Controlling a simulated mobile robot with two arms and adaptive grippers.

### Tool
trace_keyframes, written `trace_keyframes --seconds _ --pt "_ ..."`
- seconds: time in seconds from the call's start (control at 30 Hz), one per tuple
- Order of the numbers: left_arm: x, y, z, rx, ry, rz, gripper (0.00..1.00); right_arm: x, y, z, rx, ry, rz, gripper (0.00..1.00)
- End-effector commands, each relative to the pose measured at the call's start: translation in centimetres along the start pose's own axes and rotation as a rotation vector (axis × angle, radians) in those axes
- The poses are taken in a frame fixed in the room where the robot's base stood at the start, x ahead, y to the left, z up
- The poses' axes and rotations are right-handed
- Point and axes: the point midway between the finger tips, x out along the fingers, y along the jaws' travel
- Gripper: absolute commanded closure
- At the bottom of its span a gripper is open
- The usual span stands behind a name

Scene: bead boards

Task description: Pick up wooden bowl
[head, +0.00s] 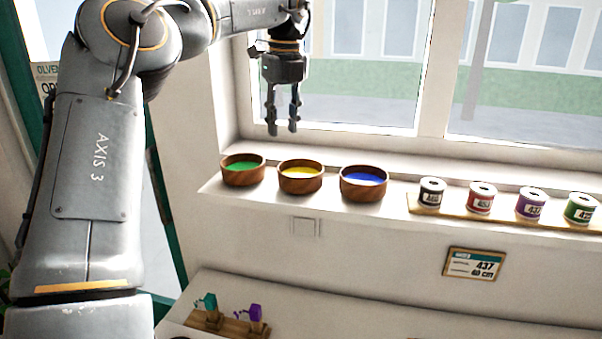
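Three round wooden bowls stand in a row on the white window sill. The left bowl (242,177) holds something green, the middle bowl (300,185) something yellow, and the right bowl (363,190) something blue. My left gripper (282,129) hangs fingers down in front of the window, above the bowls. My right gripper is out of view.
Several labelled spools stand on a wooden strip (415,205) right of the bowls, the nearest being a black spool (431,199). A small sign (474,264) is on the wall below. A lower white surface holds a wooden stand (236,326) with teal and purple pieces.

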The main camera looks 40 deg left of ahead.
Motion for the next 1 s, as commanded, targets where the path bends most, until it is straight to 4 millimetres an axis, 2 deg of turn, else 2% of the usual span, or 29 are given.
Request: trace_keyframes --seconds 0.17,0.3,0.47,0.63,0.83,1.0 --pt "2.6 0.2 -0.1 -0.001 -0.001 0.010 0.68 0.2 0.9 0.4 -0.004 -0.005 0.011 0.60" --pt "5.3 0.2 -0.1 -0.001 0.002 0.008 0.68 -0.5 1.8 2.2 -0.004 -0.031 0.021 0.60" --pt "7.5 0.1 0.0 -0.002 -0.001 0.007 0.68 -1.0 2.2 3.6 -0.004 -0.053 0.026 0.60" --pt "8.5 0.1 -0.1 -0.001 -0.001 0.006 0.68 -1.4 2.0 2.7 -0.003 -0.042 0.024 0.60" --pt "11.1 0.1 -0.1 -0.001 0.002 0.008 0.68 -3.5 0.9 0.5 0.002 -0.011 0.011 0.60" --pt "13.1 0.0 -0.1 -0.002 -0.001 0.006 0.68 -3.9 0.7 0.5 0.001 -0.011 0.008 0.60"
